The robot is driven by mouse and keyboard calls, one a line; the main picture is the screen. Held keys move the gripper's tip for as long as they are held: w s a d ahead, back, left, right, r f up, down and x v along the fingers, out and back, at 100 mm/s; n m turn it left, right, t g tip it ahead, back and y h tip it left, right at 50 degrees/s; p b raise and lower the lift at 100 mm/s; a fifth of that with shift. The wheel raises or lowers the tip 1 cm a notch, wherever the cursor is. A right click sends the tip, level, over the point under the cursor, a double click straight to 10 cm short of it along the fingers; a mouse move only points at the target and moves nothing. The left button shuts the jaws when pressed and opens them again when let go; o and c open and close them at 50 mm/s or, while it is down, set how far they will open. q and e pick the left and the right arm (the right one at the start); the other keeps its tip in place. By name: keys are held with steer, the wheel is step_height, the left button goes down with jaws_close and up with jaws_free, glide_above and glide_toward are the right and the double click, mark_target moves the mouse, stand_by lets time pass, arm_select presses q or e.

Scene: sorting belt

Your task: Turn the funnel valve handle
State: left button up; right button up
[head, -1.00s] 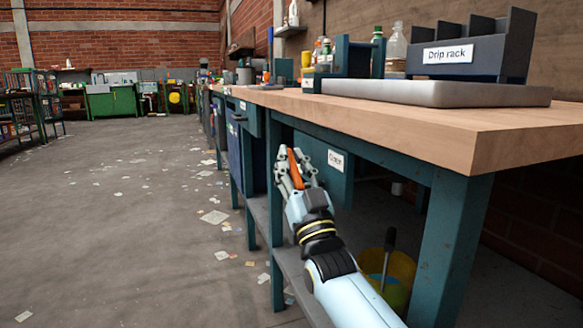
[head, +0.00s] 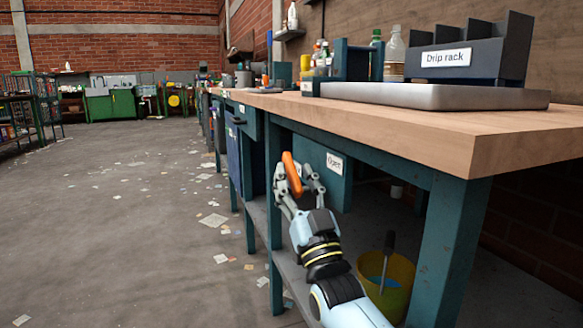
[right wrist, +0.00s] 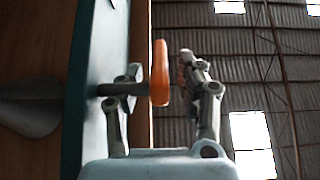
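The orange valve handle (head: 291,173) stands out from a teal panel (head: 335,185) with a small white label under the bench top, its top leaning left. In the right wrist view the handle (right wrist: 160,72) is upright on a dark shaft (right wrist: 120,89). My right gripper (head: 297,183) is open, with its fingers on either side of the handle. In the right wrist view a gap shows between the handle and the right-hand finger; the other finger is beside the shaft, and contact there is unclear. A grey cone (right wrist: 30,105), possibly the funnel, shows at left. My left gripper is out of view.
The wooden bench top (head: 460,120) overhangs the panel. A bench leg (head: 445,250) stands at right, and a yellow bucket (head: 400,285) sits on the lower shelf beside my forearm. A drip rack (head: 475,55) and bottles stand on top. The floor at left is open, with scattered paper.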

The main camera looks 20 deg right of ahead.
steer(key=v, duration=0.9)
stand_by(0.6)
stand_by(0.4)
